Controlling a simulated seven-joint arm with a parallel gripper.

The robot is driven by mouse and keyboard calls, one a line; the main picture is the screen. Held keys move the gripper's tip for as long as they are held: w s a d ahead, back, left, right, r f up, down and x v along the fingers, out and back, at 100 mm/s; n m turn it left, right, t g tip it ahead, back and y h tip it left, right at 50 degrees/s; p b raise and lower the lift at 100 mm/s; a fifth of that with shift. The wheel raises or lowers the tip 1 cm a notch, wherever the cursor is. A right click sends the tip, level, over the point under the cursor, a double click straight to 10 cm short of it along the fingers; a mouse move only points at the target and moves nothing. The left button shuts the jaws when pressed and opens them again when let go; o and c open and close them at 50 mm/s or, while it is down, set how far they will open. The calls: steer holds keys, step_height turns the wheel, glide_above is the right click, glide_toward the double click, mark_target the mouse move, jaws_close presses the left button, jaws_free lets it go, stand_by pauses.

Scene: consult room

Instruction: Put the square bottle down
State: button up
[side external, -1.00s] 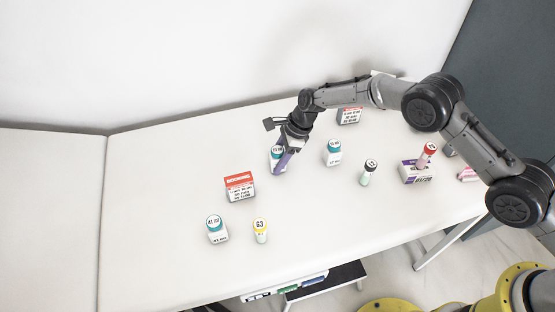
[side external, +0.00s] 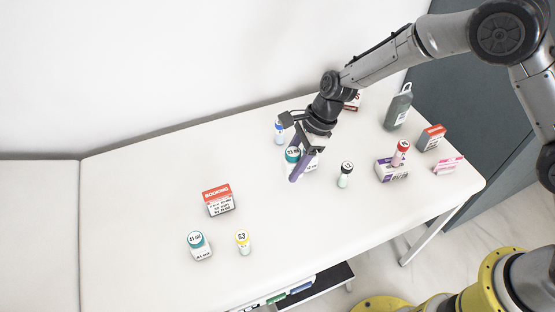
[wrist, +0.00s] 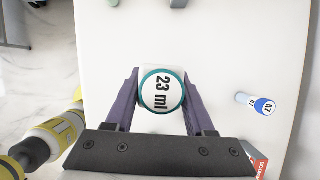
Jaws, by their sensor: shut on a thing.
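The square bottle (side external: 291,156) is white with a teal-rimmed cap.
A blue-capped vial (side external: 280,132) stands behind, and a dark-capped vial (side external: 346,176) to the right. A red-and-white box (side external: 219,200), teal-capped bottle (side external: 198,246) and yellow-capped vial (side external: 243,242) stand left. A red-capped vial (side external: 400,152) stands at a purple-white box (side external: 391,171). The front-middle tabletop is clear.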

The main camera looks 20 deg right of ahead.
steer(key=shift+s+d+r, duration=0.3)
steer(key=shift+s, duration=0.2)
steer(key=shift+s+d+f, duration=0.1)
steer(key=s+d+m+t+h, duration=0.15)
steer(key=d+m, duration=0.25)
steer(key=d, duration=0.7)
steer(key=s+d+m+t, duration=0.1)
steer(key=s+d+m, duration=0.25)
steer(key=d, duration=0.75)
glide_above(337, 153)
steer(key=s+d, duration=0.1)
step_height(337, 153, down, 9)
steer(key=shift+s+f, duration=0.15)
steer(key=shift+f, duration=1.55)
steer(key=shift+f, duration=0.15)
